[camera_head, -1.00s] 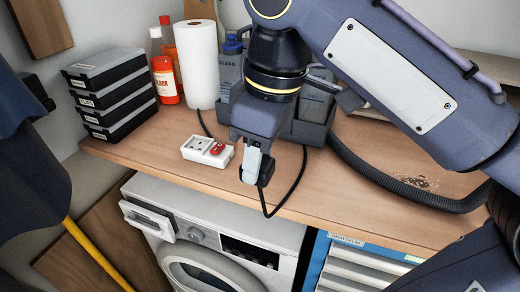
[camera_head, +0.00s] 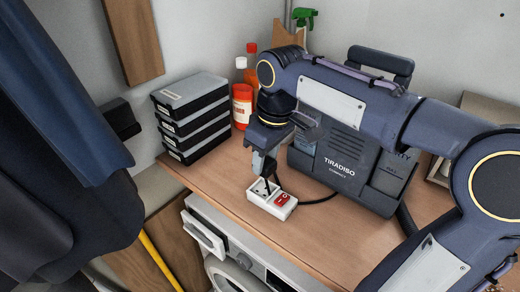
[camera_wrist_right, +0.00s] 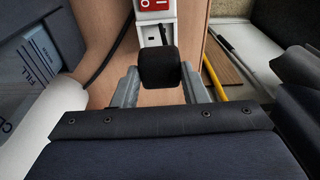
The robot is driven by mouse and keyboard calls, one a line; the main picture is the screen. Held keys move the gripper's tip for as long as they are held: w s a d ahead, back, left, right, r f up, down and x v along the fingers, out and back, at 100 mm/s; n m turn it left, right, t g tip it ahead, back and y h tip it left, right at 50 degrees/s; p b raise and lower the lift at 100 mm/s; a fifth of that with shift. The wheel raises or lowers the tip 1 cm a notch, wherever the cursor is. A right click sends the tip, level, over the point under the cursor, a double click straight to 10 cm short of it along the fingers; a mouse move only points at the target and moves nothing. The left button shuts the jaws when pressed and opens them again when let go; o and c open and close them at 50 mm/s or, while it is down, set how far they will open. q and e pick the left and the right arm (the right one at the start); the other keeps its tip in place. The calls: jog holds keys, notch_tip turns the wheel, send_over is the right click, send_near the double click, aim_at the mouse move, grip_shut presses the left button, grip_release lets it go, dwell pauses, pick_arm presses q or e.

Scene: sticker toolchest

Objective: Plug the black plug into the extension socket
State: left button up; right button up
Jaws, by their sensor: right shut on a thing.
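The black plug (camera_wrist_right: 160,68) is between the two fingers of my right gripper (camera_wrist_right: 160,88), which are shut on it. In the head view my right gripper (camera_head: 263,166) points down over the left end of the white extension socket (camera_head: 270,202), with the dark plug (camera_head: 260,187) low at its tip. The socket has a red switch at its right end. In the wrist view the socket (camera_wrist_right: 148,36) lies just beyond the plug, with part of its face showing. I cannot tell whether the plug touches it. My left gripper is not in view.
Stacked black cases (camera_head: 193,118) stand at the back left of the wooden worktop (camera_head: 315,248). Red bottles (camera_head: 242,105) are beside them. A grey TIRADISO case (camera_head: 340,165) is right of the socket. The worktop's front edge is close, above a white washing machine (camera_head: 203,234).

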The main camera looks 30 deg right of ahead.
jog(key=shift+w, duration=0.3)
jog(key=shift+s, duration=0.1)
jog(key=shift+f, duration=0.15)
notch_tip(320, 180, down, 6)
jog(key=b, duration=0.5)
jog(key=shift+r, duration=0.2)
dwell(2.1)
jog(key=shift+f, duration=0.6)
dwell(0.3)
